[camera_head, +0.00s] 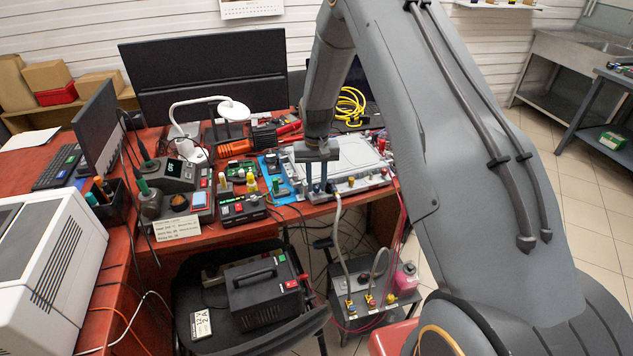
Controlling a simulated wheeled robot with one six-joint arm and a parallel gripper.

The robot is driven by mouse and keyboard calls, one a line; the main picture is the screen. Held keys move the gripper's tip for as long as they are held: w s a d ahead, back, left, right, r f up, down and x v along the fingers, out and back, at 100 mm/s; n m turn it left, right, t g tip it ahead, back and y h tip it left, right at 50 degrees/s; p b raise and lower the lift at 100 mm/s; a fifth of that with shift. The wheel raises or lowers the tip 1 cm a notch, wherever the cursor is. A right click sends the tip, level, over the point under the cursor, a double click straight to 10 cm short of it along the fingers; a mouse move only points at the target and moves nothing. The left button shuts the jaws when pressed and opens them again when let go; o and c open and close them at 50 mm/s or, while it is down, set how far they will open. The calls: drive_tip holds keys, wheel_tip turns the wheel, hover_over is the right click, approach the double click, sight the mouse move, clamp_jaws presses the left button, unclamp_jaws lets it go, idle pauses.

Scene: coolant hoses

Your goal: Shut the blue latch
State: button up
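My gripper (317,187) points down at the front left edge of a flat white-and-grey unit (358,158) on the red bench. I cannot make out the blue latch for certain; small coloured fittings line the unit's front edge, partly behind my gripper. A pale hose (338,215) hangs from that edge beside my gripper.
A grey box (372,303) with hose fittings and a pink bottle (405,278) stands below the bench. A blue mat (274,183) with small parts and a black instrument (243,208) lie left of my gripper. A monitor (205,80) stands behind.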

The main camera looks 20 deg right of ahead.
clamp_jaws()
